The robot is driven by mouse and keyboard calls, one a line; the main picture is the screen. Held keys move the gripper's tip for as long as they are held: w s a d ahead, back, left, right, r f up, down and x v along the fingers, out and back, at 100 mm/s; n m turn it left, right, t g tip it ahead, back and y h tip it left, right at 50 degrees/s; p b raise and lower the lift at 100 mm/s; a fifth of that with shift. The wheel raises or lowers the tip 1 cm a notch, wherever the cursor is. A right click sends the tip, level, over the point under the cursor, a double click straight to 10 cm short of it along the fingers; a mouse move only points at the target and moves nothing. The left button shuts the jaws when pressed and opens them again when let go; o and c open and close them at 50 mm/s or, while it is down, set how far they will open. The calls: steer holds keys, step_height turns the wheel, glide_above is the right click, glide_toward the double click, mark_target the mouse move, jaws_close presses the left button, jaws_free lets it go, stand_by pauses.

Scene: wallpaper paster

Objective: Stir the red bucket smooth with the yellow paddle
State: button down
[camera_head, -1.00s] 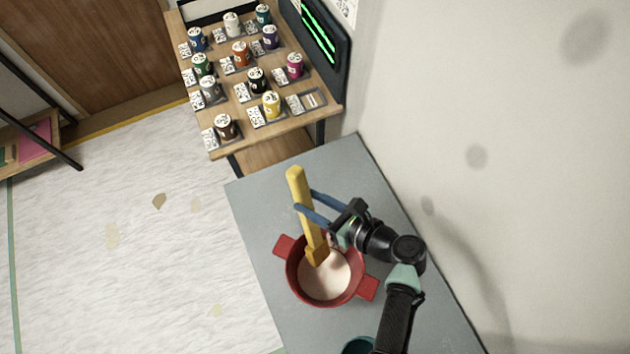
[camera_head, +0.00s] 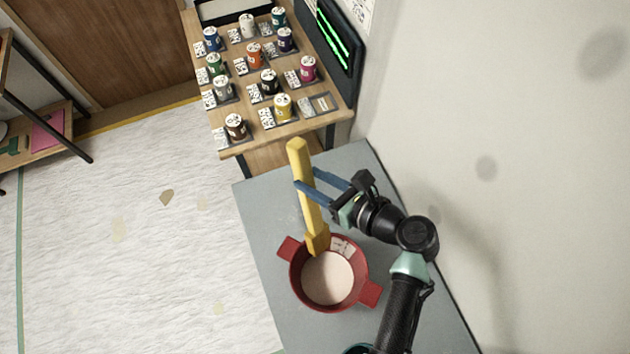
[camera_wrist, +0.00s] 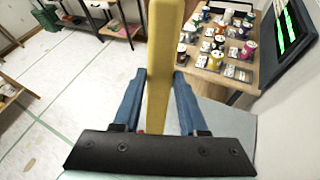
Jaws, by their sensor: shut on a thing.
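The red bucket (camera_head: 361,257) stands on the grey table and holds a pale, creamy mix (camera_head: 327,279). It has a handle tab on each side. The yellow paddle (camera_head: 307,190) is nearly upright, its wide lower end at the bucket's far rim. I cannot tell whether its tip touches the mix. My gripper (camera_head: 306,186) is shut on the paddle's shaft, with one blue finger on each side. In the wrist view the paddle (camera_wrist: 162,70) runs up between the fingers (camera_wrist: 156,85); the bucket is almost wholly hidden there.
The grey table (camera_head: 262,218) has free room left of the bucket. A wooden shelf table (camera_head: 285,131) with several coloured paint pots and cards stands beyond it, with a dark screen (camera_head: 338,42) beside it. A wall runs along the right.

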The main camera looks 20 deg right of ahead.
mark_target(302, 164)
stand_by(0.4)
steer(key=shift+r, duration=2.5)
